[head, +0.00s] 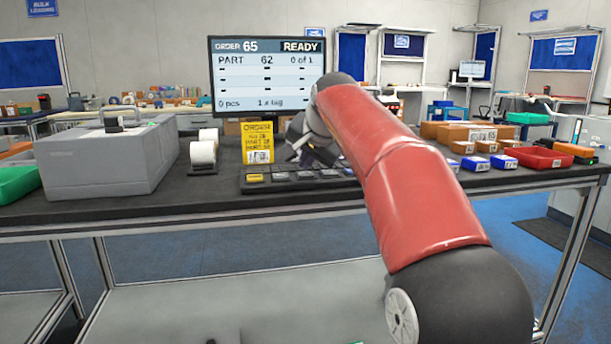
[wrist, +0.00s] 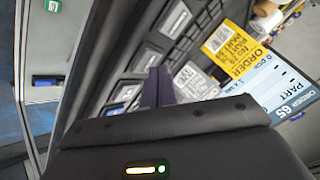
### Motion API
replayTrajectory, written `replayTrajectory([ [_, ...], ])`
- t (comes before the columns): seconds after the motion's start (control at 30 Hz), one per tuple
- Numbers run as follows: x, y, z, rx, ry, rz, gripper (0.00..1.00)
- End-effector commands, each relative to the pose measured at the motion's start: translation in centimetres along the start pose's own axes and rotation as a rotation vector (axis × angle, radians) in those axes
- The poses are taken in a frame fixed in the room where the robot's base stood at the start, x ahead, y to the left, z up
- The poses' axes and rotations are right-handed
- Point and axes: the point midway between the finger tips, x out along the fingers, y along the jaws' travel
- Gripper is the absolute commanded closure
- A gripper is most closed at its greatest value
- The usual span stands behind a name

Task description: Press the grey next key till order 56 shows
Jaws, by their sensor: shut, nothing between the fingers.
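The monitor (head: 266,80) in the head view reads order 65, READY, part 62, 0 of 1. A dark key panel (head: 300,184) lies on the bench below it, with a yellow key (head: 255,178) at its left end and several grey keys. In the wrist view the grey keys (wrist: 145,58) run in a row; I cannot tell which is the next key. My gripper (head: 300,152) is shut and empty, over the panel. Its fingertips show in the wrist view (wrist: 158,74) close to the keys; contact cannot be told.
A yellow order card (head: 257,142) stands behind the panel, its small print blurred. A label roll (head: 203,152) and a grey printer-like box (head: 112,160) are to the left. Cartons, blue bins (head: 476,162) and a red bin (head: 538,157) are to the right.

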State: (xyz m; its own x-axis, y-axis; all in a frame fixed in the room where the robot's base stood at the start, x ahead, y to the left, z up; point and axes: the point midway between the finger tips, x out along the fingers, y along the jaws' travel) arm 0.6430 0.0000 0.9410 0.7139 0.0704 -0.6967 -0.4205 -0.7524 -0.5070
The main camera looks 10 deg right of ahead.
Motion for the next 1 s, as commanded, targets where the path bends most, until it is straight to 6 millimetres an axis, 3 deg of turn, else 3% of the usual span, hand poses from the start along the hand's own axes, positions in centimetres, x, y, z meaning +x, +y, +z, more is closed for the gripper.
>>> replayTrajectory([
  [1.0,0.6,0.41,0.45,0.0,-0.001,0.0,1.0],
])
